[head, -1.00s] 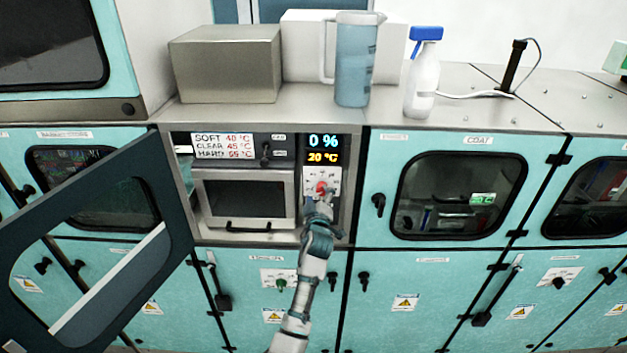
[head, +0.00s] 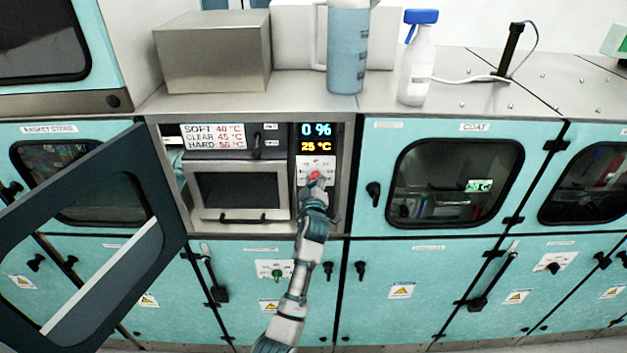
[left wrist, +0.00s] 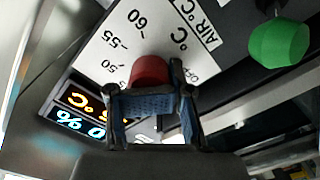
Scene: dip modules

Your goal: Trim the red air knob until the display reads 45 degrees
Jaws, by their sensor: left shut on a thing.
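The red air knob (head: 316,177) sits on a white dial plate below the display in the head view. My left gripper (head: 316,187) is at the knob, its arm coming up from below. In the left wrist view the red knob (left wrist: 150,72) is between the two blue-padded fingers of the left gripper (left wrist: 152,98), which is shut on it. The dial plate (left wrist: 115,45) bears an "AIR °C" label and marks such as 50, 55 and 60. The display (head: 317,138) reads 0 % above and 25 °C below. My right gripper is not in view.
A card (head: 214,136) lists SOFT 40, CLEAR 45, HARD 55 °C. A dark-framed door (head: 150,180) stands open at the left. A green knob (left wrist: 278,43) is near the gripper in the wrist view. A jug (head: 347,60) and spray bottle (head: 417,70) stand on top.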

